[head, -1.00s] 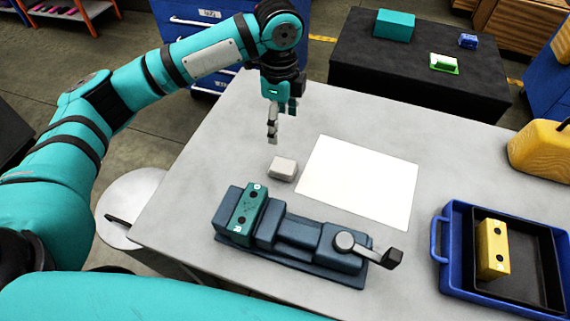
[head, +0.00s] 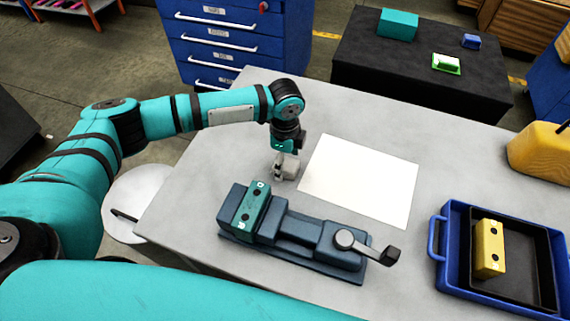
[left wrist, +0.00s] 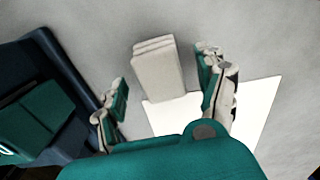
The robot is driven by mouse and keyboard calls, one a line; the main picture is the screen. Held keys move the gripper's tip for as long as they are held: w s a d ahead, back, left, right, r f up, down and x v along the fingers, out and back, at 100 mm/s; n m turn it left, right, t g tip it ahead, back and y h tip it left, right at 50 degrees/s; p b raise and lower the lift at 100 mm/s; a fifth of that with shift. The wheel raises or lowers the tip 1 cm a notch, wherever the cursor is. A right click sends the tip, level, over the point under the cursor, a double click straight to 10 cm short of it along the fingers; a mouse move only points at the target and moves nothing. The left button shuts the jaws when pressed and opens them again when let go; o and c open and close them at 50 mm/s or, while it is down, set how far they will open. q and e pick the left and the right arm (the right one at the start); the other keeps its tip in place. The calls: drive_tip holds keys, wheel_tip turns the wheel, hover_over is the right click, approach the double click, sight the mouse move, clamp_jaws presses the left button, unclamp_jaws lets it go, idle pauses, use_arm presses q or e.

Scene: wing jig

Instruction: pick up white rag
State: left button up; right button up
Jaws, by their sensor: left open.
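The white rag (left wrist: 158,72) is a small folded off-white block lying on the grey table. In the left wrist view it lies between and just beyond my open fingertips. In the head view the rag (head: 291,170) is partly hidden behind my left gripper (head: 283,170), which has come down right at it. The left gripper (left wrist: 165,90) is open, with one finger on each side of the rag's near end. I cannot tell whether a finger touches it. My right gripper is not in view.
A blue vise (head: 300,240) with a green block (head: 252,207) stands just in front of the rag. A white sheet (head: 360,180) lies to its right. A blue tray (head: 437,224) with a yellow block (head: 490,248) is at the right. A yellow case (head: 540,150) stands behind it.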

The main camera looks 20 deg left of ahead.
sight(285, 163)
use_arm(q)
drive_tip(key=shift+f, duration=0.8)
drive_tip(key=shift+c, duration=0.4)
drive_tip(key=c, duration=1.2)
drive_tip(key=shift+o, duration=0.2)
drive_tip(key=shift+r, duration=0.1)
wheel_tip(285, 163, up, 10)
drive_tip(key=shift+f+b, duration=0.1)
drive_tip(key=shift+b, duration=0.35)
